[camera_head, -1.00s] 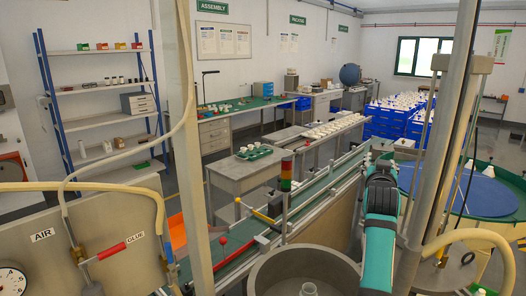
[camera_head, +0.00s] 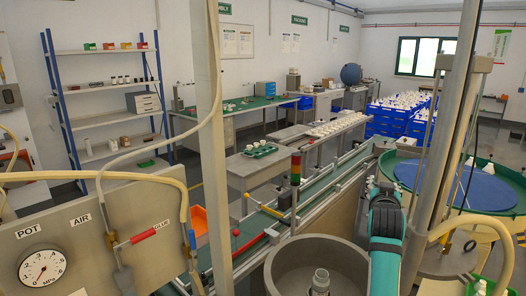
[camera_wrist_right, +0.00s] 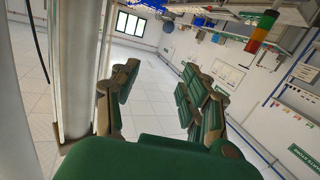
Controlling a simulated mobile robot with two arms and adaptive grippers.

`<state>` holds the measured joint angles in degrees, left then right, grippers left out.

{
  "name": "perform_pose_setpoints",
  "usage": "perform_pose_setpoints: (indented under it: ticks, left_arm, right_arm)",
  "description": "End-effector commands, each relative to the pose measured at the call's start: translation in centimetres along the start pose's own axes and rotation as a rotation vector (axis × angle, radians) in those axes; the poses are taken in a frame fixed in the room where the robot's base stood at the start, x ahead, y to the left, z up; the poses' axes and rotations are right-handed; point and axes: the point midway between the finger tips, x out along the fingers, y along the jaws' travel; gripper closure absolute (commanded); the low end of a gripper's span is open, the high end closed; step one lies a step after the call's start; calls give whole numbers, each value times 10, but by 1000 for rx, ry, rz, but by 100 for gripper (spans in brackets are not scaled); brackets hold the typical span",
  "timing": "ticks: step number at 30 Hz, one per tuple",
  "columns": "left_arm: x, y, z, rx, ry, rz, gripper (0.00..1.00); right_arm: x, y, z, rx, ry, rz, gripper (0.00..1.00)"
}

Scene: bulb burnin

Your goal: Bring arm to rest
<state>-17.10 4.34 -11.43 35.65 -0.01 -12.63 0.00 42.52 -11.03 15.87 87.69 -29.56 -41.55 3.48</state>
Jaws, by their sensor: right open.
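My right arm (camera_head: 385,245) is teal and black and reaches up from the bottom edge, right of centre, in the head view. In the right wrist view my right gripper (camera_wrist_right: 160,98) is open, with a clear gap between its green-padded fingers and nothing between them. Its fingers stand over a pale tiled floor, with a grey post close on the left. My left gripper and left arm are not in view.
A post (camera_head: 448,150) rises close on the right, beside a blue round table (camera_head: 455,185). A gauge panel (camera_head: 100,235) stands at left. A signal tower (camera_head: 296,170) stands beyond the tub.

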Motion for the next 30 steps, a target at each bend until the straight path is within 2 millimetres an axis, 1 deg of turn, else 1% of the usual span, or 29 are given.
perform_pose_setpoints:
  ticks: [1, 3, 5, 8, 11, 12, 14, 15, 17, 18, 20, 21, 23, 24, 26, 27, 30]
  left_arm:
    - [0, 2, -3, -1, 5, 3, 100]
    - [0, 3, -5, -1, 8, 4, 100]
    - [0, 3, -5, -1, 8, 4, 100]
    - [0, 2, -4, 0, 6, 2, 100]
    - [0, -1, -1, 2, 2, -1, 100]
    - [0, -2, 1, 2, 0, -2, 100]
    - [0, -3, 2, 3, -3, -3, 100]
    - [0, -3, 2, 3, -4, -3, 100]
    - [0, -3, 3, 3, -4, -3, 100]
    - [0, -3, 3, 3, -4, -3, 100]
    - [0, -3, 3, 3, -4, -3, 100]
    - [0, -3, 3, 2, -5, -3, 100]
    - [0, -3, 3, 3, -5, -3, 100]
    - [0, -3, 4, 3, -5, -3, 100]
    - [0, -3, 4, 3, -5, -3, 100]
    - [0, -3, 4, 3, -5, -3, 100]
    - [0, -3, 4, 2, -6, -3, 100]
  right_arm:
    - [-4, 3, 13, -9, -20, 1, 54]
    - [-10, 7, 32, -19, -51, 0, 54]
    - [-16, 11, 49, -29, -80, -2, 54]
    - [-30, 18, 82, -50, -138, -8, 54]
    - [-53, 25, 124, -79, -216, -20, 54]
    - [-66, 29, 145, -93, -255, -29, 54]
    - [-89, 34, 176, -118, -321, -47, 54]
    - [-106, 36, 197, -136, -367, -61, 54]
    - [-134, 40, 227, -162, -437, -87, 54]
    - [-154, 42, 245, -180, -484, -107, 54]
    - [-185, 45, 271, -207, -556, -138, 54]
    - [-207, 46, 286, -223, -604, -162, 54]
    - [-240, 49, 308, -250, -677, -198, 54]
    - [-263, 50, 320, -264, -723, -224, 54]
    - [-292, 52, 334, -284, -782, -257, 54]
    - [-309, 53, 341, -295, -818, -277, 54]
    - [-347, 56, 355, -319, -895, -322, 54]
